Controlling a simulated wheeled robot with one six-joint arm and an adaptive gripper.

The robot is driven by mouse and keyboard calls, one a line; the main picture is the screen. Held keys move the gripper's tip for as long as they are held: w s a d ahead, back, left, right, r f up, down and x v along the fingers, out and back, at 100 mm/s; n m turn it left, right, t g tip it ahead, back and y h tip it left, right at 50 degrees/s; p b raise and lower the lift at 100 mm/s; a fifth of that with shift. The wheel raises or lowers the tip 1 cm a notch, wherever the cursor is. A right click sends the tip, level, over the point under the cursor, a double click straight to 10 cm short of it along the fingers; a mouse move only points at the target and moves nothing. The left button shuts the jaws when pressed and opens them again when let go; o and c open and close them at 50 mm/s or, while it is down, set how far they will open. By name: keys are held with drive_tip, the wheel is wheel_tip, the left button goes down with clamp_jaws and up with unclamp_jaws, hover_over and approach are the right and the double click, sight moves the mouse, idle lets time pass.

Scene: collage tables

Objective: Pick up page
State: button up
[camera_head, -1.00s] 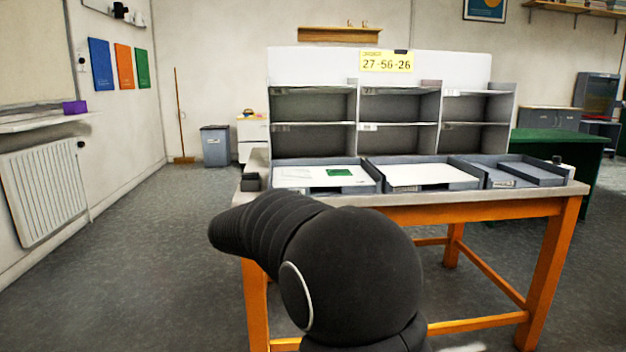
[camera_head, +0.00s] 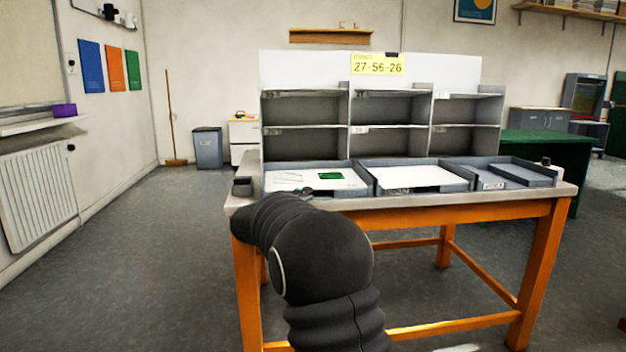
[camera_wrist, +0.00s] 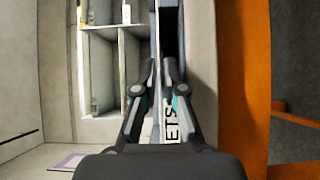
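A white page (camera_head: 345,183) with a green patch and faint print lies in the left tray (camera_head: 367,187) on the table. Another white sheet (camera_head: 412,177) lies in the middle tray (camera_head: 465,184). My gripper (camera_wrist: 161,66) points at a tray's front in the wrist view, its two fingers slightly apart with a narrow gap. A tray label (camera_wrist: 172,122) reading "ETS" shows between the fingers. In the head view my arm hides most of the gripper, at the left tray's front edge. No page is clearly held between the fingers.
The table (camera_head: 400,211) has a grey top and orange legs. A grey cubby shelf (camera_head: 390,110) stands behind the trays. The right tray (camera_head: 520,172) holds no white sheet. A small dark box (camera_head: 242,187) sits at the table's left corner. Floor at left is clear.

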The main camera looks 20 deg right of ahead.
drive_tip(key=shift+p+x, duration=0.35)
drive_tip(key=shift+x, duration=1.9)
drive_tip(key=shift+w+a+r, duration=0.1)
drive_tip(key=shift+w, duration=0.05)
clamp_jaws()
